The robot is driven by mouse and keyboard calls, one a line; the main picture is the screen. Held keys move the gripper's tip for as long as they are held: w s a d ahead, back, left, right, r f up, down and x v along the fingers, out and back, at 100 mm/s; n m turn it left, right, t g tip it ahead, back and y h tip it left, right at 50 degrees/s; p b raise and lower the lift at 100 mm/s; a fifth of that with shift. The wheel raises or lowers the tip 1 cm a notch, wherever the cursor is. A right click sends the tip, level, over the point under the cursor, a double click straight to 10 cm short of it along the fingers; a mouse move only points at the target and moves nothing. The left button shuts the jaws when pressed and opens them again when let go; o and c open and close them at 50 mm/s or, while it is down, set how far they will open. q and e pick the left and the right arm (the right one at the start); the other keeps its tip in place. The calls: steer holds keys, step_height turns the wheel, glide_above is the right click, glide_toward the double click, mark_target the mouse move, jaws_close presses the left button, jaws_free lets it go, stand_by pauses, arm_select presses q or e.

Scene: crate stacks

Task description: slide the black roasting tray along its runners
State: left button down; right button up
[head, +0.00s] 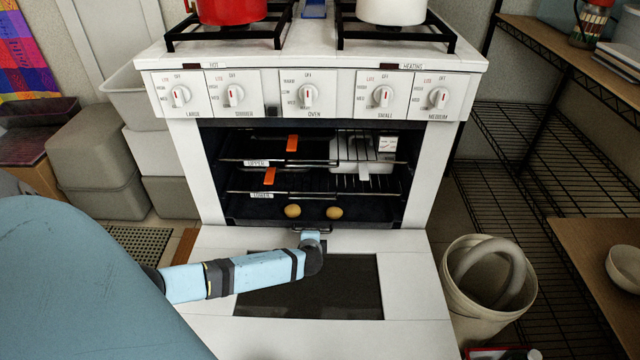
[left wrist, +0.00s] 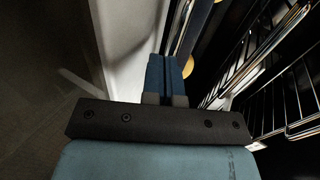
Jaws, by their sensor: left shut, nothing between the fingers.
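The black roasting tray (head: 366,213) sits low in the open oven, below both racks, with two round yellowish items (head: 292,211) on it. A dark handle shows at its front edge. My left gripper (head: 311,236) is at the tray's front, close by the handle; the head view does not show clearly whether they touch. The left wrist view shows its blue fingers (left wrist: 166,72) shut together, with a yellowish item just beyond them. The tray's runners are hidden in shadow. My right gripper is in neither view.
The oven door (head: 405,290) hangs open below my left arm. Above the tray are the lower rack (head: 350,182) and the upper rack (head: 340,161), each with an orange tag. A white bucket (head: 460,310) stands to the right, and grey bins (head: 95,150) to the left.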

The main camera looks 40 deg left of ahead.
mark_target(312, 225)
arm_select(q)
steer(key=shift+w+a+b, duration=0.55)
steer(key=shift+w+a, duration=1)
steer(key=shift+w, duration=0.25)
steer(key=shift+w+a+f+b, duration=0.1)
steer(key=shift+w+a+b, duration=0.2)
steer(key=shift+w+a, duration=0.35)
steer(key=shift+w+a+b, duration=0.3)
steer(key=shift+w+a, duration=0.15)
steer(key=shift+w, duration=0.3)
steer(key=shift+s+d+p, duration=1)
steer(key=shift+s+d, duration=0.2)
steer(key=shift+s, duration=0.25)
steer(key=shift+s+d+p, duration=1)
steer(key=shift+s+d, duration=0.15)
steer(key=shift+s, duration=0.25)
steer(key=shift+s+d+p, duration=0.5)
steer(key=shift+s+d, duration=0.4)
steer(key=shift+s, duration=0.1)
